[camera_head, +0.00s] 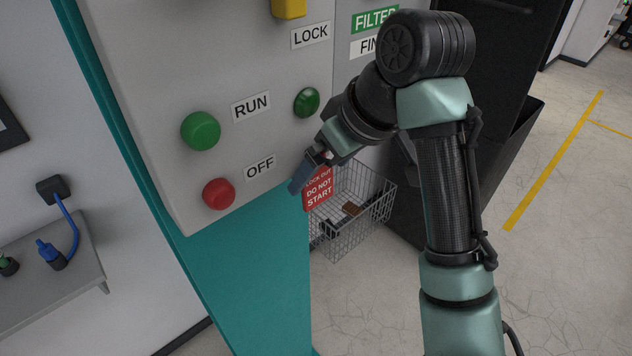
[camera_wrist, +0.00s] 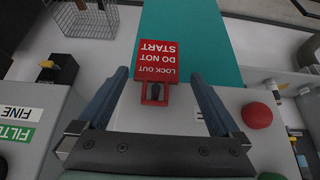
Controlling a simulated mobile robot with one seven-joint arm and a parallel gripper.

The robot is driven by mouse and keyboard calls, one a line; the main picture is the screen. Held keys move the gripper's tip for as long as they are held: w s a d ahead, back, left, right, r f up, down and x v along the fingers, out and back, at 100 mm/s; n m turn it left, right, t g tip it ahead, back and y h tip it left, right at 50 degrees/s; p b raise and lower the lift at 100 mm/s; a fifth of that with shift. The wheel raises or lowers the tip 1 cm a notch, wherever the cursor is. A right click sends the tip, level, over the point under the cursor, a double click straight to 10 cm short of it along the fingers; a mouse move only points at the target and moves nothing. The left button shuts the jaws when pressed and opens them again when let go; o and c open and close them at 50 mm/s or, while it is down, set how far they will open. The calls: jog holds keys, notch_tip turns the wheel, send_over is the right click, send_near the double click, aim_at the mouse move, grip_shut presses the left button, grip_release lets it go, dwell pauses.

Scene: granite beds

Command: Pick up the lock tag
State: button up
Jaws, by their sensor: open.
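The lock tag (camera_head: 318,188) is a red plate with white lettering reading "LOCK OUT DO NOT START". In the head view it shows beside my gripper (camera_head: 308,172), in front of the wire basket, and its upper part is close to the fingers. In the wrist view the lock tag (camera_wrist: 157,66) appears upside down, ahead of and between the two fingers of my gripper (camera_wrist: 158,78). The jaws are open, with a gap on both sides of the tag. A dark part shows in the tag's framed end nearest the gripper.
A grey panel (camera_head: 240,60) carries a green RUN button (camera_head: 201,130), a red OFF button (camera_head: 219,194), another green button (camera_head: 307,102) and a yellow part (camera_head: 288,8). A wire basket (camera_head: 350,225) holding small items is at right. A teal column face (camera_head: 250,270) lies below.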

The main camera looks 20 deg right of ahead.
aim_at(319, 178)
jog(key=x, duration=0.1)
jog(key=p+x, duration=0.1)
jog(key=x, duration=0.3)
jog(key=shift+s+d+f+p, duration=0.1)
jog(key=shift+d+f+p, duration=0.05)
jog(key=shift+d+p, duration=0.15)
jog(key=c, duration=1.2)
jog(key=shift+c, duration=0.2)
jog(key=shift+r+b, duration=0.25)
jog(key=shift+b, duration=0.5)
